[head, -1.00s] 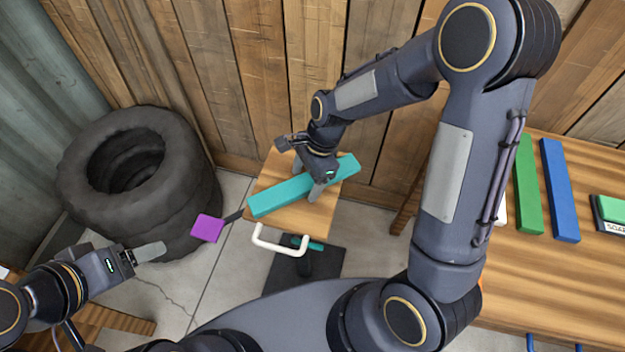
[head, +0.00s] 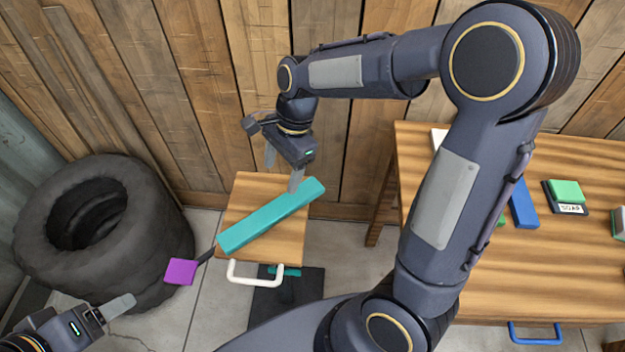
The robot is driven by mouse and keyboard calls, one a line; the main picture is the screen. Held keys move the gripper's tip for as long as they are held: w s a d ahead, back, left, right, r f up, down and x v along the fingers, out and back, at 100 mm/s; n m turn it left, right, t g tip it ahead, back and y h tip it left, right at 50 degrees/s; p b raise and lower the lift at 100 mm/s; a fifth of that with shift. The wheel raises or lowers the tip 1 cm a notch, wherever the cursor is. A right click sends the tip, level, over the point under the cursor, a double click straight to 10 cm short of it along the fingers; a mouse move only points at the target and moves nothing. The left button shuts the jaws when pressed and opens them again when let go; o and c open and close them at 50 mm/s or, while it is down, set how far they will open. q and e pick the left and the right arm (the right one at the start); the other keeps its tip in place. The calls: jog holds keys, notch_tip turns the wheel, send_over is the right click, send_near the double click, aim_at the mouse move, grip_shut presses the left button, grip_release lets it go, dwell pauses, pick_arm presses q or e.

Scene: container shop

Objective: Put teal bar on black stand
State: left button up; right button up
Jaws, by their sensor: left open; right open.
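The long teal bar (head: 265,220) lies diagonally across a small wooden top (head: 245,195) in the head view, its right end reaching past the top's edge. A black base (head: 310,305) shows on the floor below this top; I cannot tell whether it belongs to the same stand. My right gripper (head: 283,170) is open and empty, just above and behind the bar's right half, one fingertip close to the bar. My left gripper (head: 122,303) is open and empty at the lower left, only partly in view.
A purple block on a black stem (head: 181,272) and a white handle (head: 256,274) stick out at the small top's near side. Stacked black tyres (head: 150,220) stand left. A wooden table (head: 560,260) at right holds a blue bar (head: 523,205) and soap (head: 566,192). A plank wall is behind.

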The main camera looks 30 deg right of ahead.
jog(key=s+d+r+n+t, duration=0.2)
jog(key=s+d+n+t, duration=0.1)
jog(key=s+n, duration=0.4)
jog(key=s+d+r+n+t, duration=0.3)
jog(key=s+n, duration=0.4)
jog(key=s, duration=0.3)
jog(key=shift+d+r, duration=0.15)
jog(key=shift+r, duration=0.1)
jog(key=shift+a, duration=0.25)
